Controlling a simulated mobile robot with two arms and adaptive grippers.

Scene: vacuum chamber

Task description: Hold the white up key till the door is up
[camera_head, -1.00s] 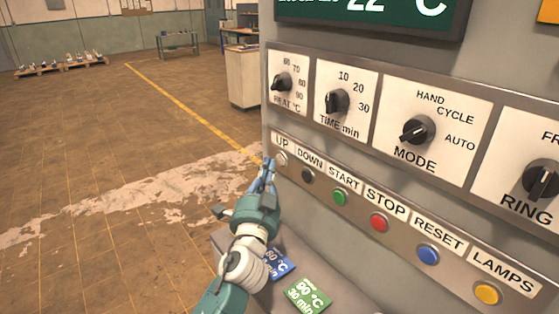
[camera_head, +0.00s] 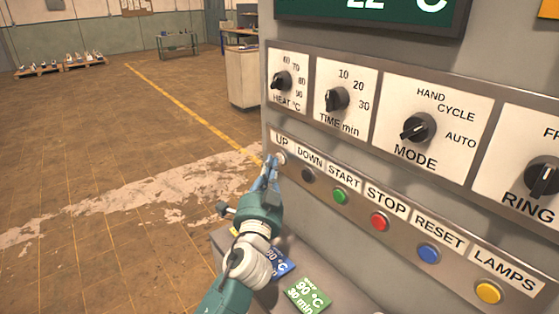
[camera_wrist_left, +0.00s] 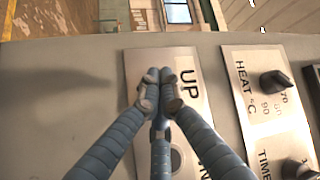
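The white UP key (camera_head: 281,158) is at the left end of the key row on the grey panel, under its UP label (camera_head: 282,141). My left gripper (camera_head: 270,168) is at the left end of this row, its tips beside or against the UP key. In the left wrist view my left gripper (camera_wrist_left: 159,80) has its blue fingers together, with nothing seen between them. The tips lie beside the UP label (camera_wrist_left: 190,82) and hide the key there, so contact is unclear. The door is not in view, and neither is my right gripper.
The black DOWN key (camera_head: 308,175) is close to the right, then the green START key (camera_head: 340,196) and red STOP key (camera_head: 379,222). Knobs sit above. Cards, one a green card (camera_head: 307,295), lie on a ledge below. The floor at left is open.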

